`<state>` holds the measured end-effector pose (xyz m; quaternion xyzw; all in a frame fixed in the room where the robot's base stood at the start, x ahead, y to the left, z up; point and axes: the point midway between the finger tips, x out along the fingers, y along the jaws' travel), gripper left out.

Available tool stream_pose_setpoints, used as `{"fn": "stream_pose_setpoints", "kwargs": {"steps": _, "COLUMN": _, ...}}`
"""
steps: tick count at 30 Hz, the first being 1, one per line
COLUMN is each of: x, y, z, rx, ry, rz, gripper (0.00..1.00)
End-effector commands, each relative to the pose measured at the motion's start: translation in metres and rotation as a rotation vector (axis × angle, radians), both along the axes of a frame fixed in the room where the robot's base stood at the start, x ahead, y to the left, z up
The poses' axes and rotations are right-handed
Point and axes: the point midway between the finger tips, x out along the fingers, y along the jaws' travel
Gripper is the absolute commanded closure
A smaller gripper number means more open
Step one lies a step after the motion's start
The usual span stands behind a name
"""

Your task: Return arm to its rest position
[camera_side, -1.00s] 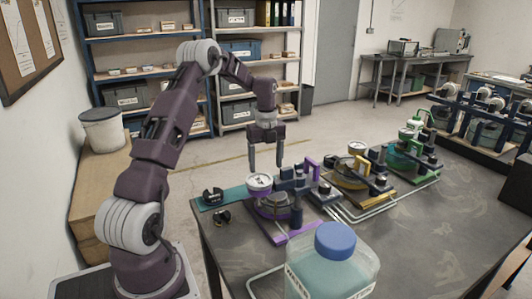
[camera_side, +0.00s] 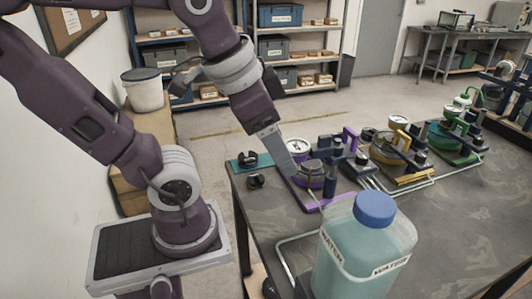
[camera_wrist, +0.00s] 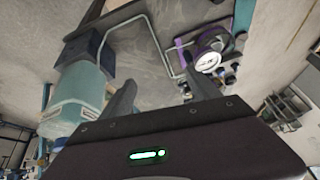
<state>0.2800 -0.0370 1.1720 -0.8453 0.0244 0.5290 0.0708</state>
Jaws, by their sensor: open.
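My arm is bent high at the left of the side view. My gripper (camera_side: 282,158) points down and to the right. Its finger overlaps the left part of the purple lever frame (camera_side: 312,208) in the picture; I cannot tell the true gap. In the wrist view my gripper (camera_wrist: 162,88) has two fingers spread apart with nothing between them. The purple frame's white gauge (camera_wrist: 208,62) shows beyond the right finger. The yellow lever frame (camera_side: 404,178) and green lever frame (camera_side: 462,157) stand farther right on the dark table (camera_side: 455,215).
A water bottle with a blue cap (camera_side: 367,245) stands at the table's near edge. Two small black parts lie at the table's left corner, one on a teal strip (camera_side: 238,164). Pipes run along the table. Shelves, a white bucket (camera_side: 143,92) and the wall stand behind.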

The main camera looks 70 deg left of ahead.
Motion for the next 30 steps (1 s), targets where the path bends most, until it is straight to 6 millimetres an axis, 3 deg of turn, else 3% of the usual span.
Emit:
{"fn": "stream_pose_setpoints", "kwargs": {"steps": 1, "x": -0.012, "y": -0.005, "z": -0.006, "rx": -0.041, "ry": -0.022, "rz": 0.043, "gripper": 0.3}}
{"fn": "stream_pose_setpoints", "kwargs": {"steps": 5, "x": -0.025, "y": -0.01, "z": -0.014, "rx": -0.097, "ry": -0.041, "rz": 0.111, "gripper": 0.3}}
{"fn": "stream_pose_setpoints", "kwargs": {"steps": 30, "x": -0.024, "y": -0.01, "z": -0.014, "rx": -0.098, "ry": -0.04, "rz": 0.115, "gripper": 0.3}}
